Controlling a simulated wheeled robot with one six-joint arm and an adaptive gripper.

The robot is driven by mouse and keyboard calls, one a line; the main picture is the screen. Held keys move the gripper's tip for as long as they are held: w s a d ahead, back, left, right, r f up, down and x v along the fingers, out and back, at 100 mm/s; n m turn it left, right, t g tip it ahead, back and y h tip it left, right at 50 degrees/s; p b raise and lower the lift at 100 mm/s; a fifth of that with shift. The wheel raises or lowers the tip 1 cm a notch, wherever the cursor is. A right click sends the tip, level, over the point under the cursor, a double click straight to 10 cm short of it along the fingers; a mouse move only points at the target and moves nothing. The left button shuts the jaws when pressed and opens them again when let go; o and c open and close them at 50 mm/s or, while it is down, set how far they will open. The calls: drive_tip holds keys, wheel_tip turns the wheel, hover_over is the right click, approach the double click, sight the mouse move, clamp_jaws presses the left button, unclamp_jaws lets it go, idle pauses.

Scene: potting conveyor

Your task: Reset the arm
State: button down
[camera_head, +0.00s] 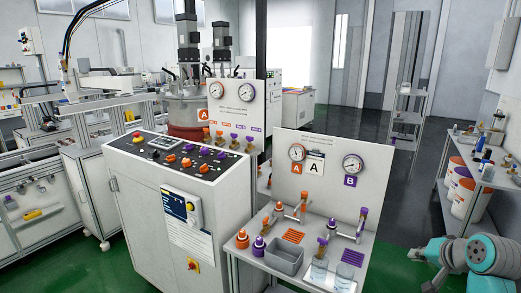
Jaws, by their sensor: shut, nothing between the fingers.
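Part of my own arm (484,257), teal and grey, shows in the bottom right corner of the head view. It has a large rounded joint at the right and a smaller section reaching left. No gripper fingers can be made out, and the lower part of the arm is cut off by the picture edge. No object is seen held by the visible part of the arm.
Left of my arm stands a bench with a gauge panel (325,162), valves, a grey bin (284,262) and clear beakers. A control cabinet (180,210) is further left. A side table (490,175) with white containers stands behind my arm. Green floor shows between.

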drive_tip(key=s+a+f+t, duration=0.1)
drive_tip(key=s+a+f, duration=0.25)
drive_tip(key=f, duration=0.35)
drive_tip(key=s+a+f+n, duration=0.1)
drive_tip(key=s+a+f, duration=0.2)
drive_tip(key=a+f, duration=0.25)
drive_tip(key=s+a+f+t, duration=0.1)
drive_tip(key=s+a+f, duration=0.3)
drive_tip(key=f, duration=0.4)
drive_tip(key=s+a+f+n+h, duration=0.1)
drive_tip(key=s+a+f, duration=0.15)
drive_tip(key=s, duration=0.45)
drive_tip(key=s+a+f+n, duration=0.1)
drive_tip(key=s+a+f, duration=0.1)
drive_tip(key=s+a, duration=0.35)
drive_tip(key=s+a+r+n+t, duration=0.1)
drive_tip(key=s+r+n, duration=0.1)
drive_tip(key=s, duration=0.6)
drive_tip(key=s+a+r+n+t, duration=0.1)
drive_tip(key=s+a+r, duration=0.1)
drive_tip(key=s+r, duration=0.3)
drive_tip(key=s+a+r+n+t, duration=0.1)
drive_tip(key=s+r+n, duration=0.1)
drive_tip(key=s, duration=1.1)
drive_tip(key=shift+s+a+r+n+y, duration=0.15)
drive_tip(key=shift+a+r+n+y, duration=0.2)
drive_tip(key=shift+r, duration=0.4)
drive_tip(key=shift+d, duration=0.1)
